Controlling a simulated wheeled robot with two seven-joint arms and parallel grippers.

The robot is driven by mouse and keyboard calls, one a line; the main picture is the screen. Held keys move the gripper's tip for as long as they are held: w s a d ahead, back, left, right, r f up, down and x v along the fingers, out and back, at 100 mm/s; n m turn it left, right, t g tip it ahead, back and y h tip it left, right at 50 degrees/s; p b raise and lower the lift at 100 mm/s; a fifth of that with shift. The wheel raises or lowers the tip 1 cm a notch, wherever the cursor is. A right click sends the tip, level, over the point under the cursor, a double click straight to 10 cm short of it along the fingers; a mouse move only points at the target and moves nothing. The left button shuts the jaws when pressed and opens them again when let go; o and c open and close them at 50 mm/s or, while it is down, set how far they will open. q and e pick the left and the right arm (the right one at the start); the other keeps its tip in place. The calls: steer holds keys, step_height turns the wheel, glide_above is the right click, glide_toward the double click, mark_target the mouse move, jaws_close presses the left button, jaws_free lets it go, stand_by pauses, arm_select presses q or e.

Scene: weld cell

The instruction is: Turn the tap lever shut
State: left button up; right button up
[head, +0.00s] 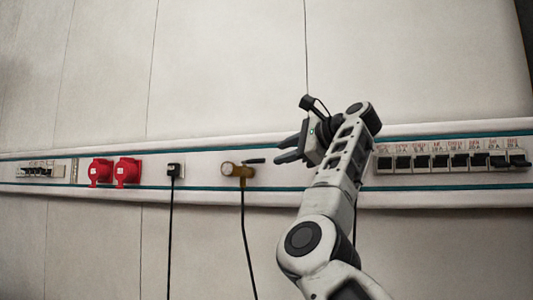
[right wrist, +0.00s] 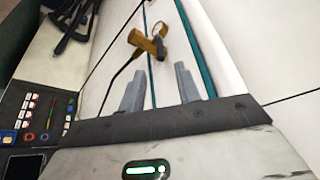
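The brass tap (head: 238,171) sits on the white wall rail, left of centre in the head view. Its dark lever (head: 255,160) sticks out to the right, nearly level. My right gripper (head: 280,152) is a short way right of the lever, with its fingers apart and nothing between them. In the right wrist view the tap (right wrist: 146,42) lies beyond the two spread fingertips (right wrist: 159,68). The lever (right wrist: 160,48) points toward the gap between them, and I see no clear contact. My left gripper is not in view.
A black hose hangs below the tap. To its left are a black plug (head: 174,170) with a cable and two red sockets (head: 114,172). A row of breaker switches (head: 450,161) is right of my arm. The wall above the rail is bare.

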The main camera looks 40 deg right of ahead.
mark_target(254, 161)
steer(key=p+x, duration=0.1)
steer(key=x, duration=0.5)
steer(key=shift+w+p, duration=0.2)
steer(key=shift+p, duration=0.2)
steer(key=shift+f, duration=0.1)
jaws_close()
